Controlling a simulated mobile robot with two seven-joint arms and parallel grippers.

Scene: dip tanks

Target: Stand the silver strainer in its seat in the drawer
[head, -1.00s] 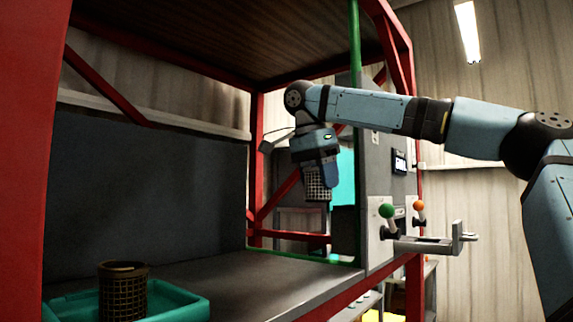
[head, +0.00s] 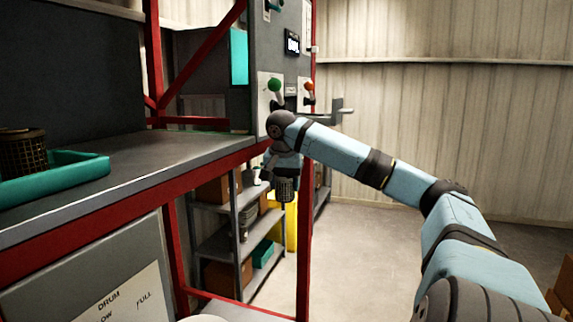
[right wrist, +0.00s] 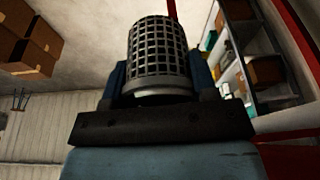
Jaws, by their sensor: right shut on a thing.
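The silver strainer (head: 285,190), a small mesh cup, is held in my right gripper (head: 286,176). In the head view it hangs below my right wrist, in front of the bench's right end. In the right wrist view the strainer (right wrist: 157,48) fills the space between the blue fingers, its mesh side and smooth rim band visible. My right gripper is shut on it. A grey drawer-like part (head: 335,112) sticks out of the control panel, above and right of the gripper; its inside and any seat cannot be made out. My left gripper is not in view.
A dark brass-coloured strainer (head: 22,152) stands in a teal tray (head: 60,178) on the grey bench (head: 150,160). The panel has a green-knobbed lever (head: 274,85) and an orange-knobbed one (head: 309,87). A red post (head: 304,250) and shelves (head: 232,245) stand below. Open floor lies right.

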